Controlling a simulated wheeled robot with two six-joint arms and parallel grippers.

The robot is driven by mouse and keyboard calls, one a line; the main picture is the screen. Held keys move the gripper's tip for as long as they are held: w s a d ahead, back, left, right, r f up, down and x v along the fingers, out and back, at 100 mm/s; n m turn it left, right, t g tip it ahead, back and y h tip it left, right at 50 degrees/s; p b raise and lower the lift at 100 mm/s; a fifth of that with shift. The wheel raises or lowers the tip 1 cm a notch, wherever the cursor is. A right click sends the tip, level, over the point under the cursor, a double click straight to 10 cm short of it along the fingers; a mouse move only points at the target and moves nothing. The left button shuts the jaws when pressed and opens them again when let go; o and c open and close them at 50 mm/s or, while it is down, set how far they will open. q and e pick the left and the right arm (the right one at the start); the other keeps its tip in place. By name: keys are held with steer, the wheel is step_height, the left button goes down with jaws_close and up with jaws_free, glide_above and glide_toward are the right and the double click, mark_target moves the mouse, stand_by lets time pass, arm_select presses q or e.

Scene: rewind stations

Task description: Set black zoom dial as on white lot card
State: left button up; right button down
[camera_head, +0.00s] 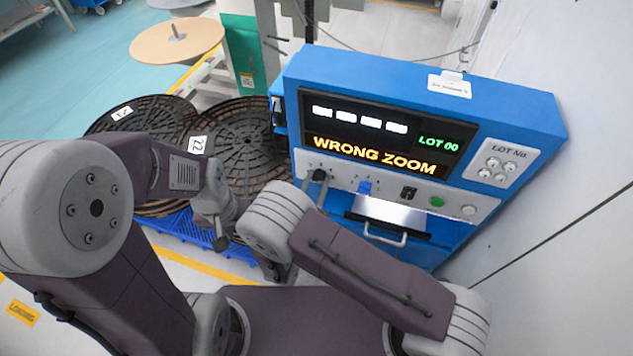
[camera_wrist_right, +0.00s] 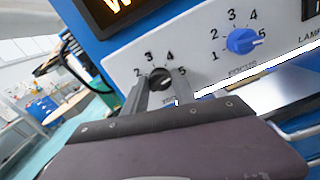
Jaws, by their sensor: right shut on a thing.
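The black zoom dial (camera_head: 319,174) is on the left of the white panel strip of a blue machine. In the right wrist view the dial (camera_wrist_right: 160,77) sits between the two fingers of my right gripper (camera_wrist_right: 161,88), which is shut on it. The numbers 2 to 5 show around it; I cannot read its pointer. My right gripper also shows in the head view (camera_head: 318,184). The white lot card (camera_head: 449,86) is clipped to the machine's top edge; its print is too small to read. My left gripper (camera_head: 221,243) is low at left, away from the panel, its jaws unclear.
The display (camera_head: 380,135) reads "WRONG ZOOM" and "LOT 00". Right of the zoom dial are a blue focus dial (camera_wrist_right: 241,41), a black switch (camera_head: 408,193) and a green button (camera_head: 437,202). A LOT No. pad (camera_head: 501,163) is at right. Dark reels (camera_head: 245,140) stand at left.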

steer(key=m+b, duration=0.1)
steer(key=m, duration=0.3)
steer(key=shift+f, duration=0.1)
steer(key=c, duration=1.4)
jaws_free()
steer(key=shift+c, duration=0.2)
steer(key=o, duration=0.4)
steer(key=shift+w, duration=0.1)
